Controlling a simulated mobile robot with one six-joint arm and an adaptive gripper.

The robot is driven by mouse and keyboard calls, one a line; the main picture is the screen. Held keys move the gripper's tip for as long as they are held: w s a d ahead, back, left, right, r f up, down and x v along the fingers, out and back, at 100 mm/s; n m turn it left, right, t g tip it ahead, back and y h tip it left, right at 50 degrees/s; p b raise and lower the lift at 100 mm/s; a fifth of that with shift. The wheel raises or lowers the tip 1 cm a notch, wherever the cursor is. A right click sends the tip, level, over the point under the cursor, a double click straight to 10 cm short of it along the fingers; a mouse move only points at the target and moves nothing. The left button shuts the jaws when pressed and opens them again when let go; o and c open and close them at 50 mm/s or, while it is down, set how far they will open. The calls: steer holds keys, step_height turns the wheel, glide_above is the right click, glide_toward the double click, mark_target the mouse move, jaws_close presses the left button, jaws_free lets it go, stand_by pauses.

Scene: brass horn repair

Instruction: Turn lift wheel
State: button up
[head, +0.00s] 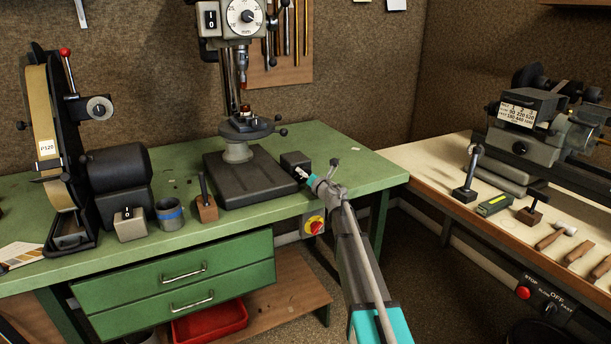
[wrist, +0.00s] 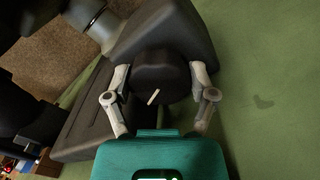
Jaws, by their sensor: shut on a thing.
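The lift wheel (wrist: 160,75) is a dark round knob with a short white mark on its face, in the middle of the wrist view. My gripper (wrist: 162,88) has one finger on each side of the wheel and is shut on it. In the head view my gripper (head: 303,175) reaches a dark block (head: 294,158) beside the drill press base (head: 245,182). The wheel cannot be made out clearly there, behind the gripper. The drill press's small work table (head: 246,128) stands on a column above the base.
A second bench (head: 450,190) with tools is at right.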

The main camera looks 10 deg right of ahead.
steer(key=m, duration=0.6)
steer(key=shift+f+m+t+b, duration=0.1)
steer(key=shift+m+t+b, duration=0.2)
steer(key=shift+b, duration=0.05)
steer(key=m, duration=0.5)
steer(key=shift+h, duration=0.3)
steer(key=shift+m, duration=0.3)
